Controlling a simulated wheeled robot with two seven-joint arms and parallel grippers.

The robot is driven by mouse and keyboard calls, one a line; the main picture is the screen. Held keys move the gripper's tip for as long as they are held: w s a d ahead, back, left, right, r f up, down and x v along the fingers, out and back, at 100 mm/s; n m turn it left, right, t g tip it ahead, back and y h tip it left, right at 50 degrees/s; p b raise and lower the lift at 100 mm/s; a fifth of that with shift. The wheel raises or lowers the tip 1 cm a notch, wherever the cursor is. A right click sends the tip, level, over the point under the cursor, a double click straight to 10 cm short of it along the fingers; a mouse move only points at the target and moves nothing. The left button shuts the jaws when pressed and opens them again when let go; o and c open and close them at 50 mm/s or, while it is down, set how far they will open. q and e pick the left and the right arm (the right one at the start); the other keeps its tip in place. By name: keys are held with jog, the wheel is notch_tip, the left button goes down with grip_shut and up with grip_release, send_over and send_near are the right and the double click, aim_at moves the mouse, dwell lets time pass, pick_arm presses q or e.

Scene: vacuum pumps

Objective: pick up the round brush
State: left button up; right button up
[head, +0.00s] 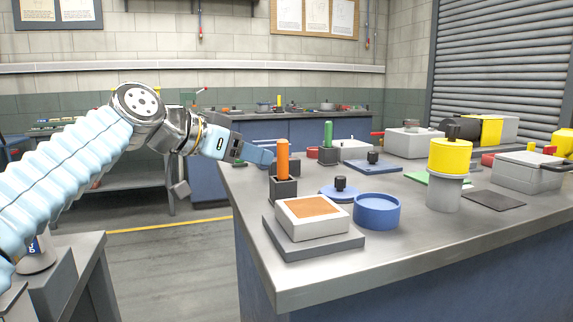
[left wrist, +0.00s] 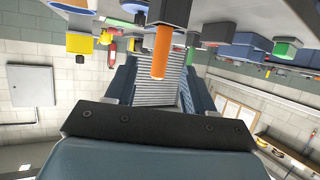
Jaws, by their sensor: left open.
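An orange cylindrical handle (head: 283,158) stands upright in a dark square holder (head: 284,189) near the bench's left edge. Any bristles are hidden in the holder, so I cannot confirm that it is the round brush. A similar green handle (head: 328,134) stands in another dark holder (head: 328,155) farther back. My left gripper (head: 262,154) is open and empty, just left of the orange handle's upper part. In the left wrist view, which is upside down, the orange handle (left wrist: 161,52) shows ahead, between the two spread fingers. My right gripper is not in view.
On the metal bench (head: 300,276) stand a white block with an orange top (head: 312,207), a blue round dish (head: 377,211) and a yellow-topped grey cylinder (head: 450,157). A blue disc with a black knob (head: 340,183) lies close behind the block. Open floor lies left of the bench.

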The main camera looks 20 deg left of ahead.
aim_at(287, 166)
pick_arm(q)
jog(key=p+x, duration=0.2)
jog(key=x, duration=0.3)
jog(key=shift+w+d, duration=0.2)
jog(key=shift+w, duration=0.05)
jog(key=p+x, duration=0.2)
jog(key=x, duration=0.3)
jog(key=shift+w+f+p, duration=0.2)
jog(key=shift+f+p, duration=0.05)
jog(key=shift+p, duration=0.05)
grip_shut()
